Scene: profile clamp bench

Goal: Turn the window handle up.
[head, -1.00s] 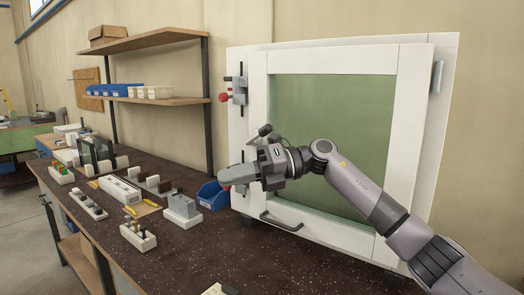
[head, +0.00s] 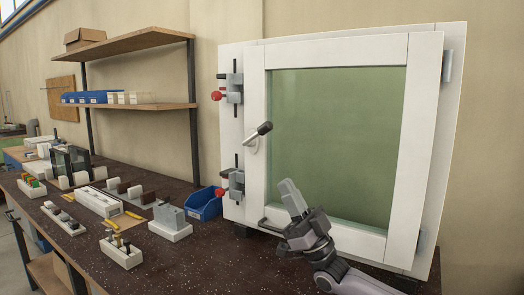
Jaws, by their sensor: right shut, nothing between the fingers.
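The white window (head: 255,90) with a green pane stands upright on the bench. Its window handle (head: 257,138) is on the left side of the frame; the black grip points up and to the right, at a slant. My right gripper (head: 291,193) is shut and empty, in front of the lower left of the pane, below and right of the handle and apart from it. My left gripper is out of view.
Two clamps with red knobs, an upper one (head: 234,88) and a lower one (head: 236,182), sit on the window's left edge. A dark pull bar (head: 268,226) is at its bottom. A blue bin (head: 202,204) and several blocks stand to the left.

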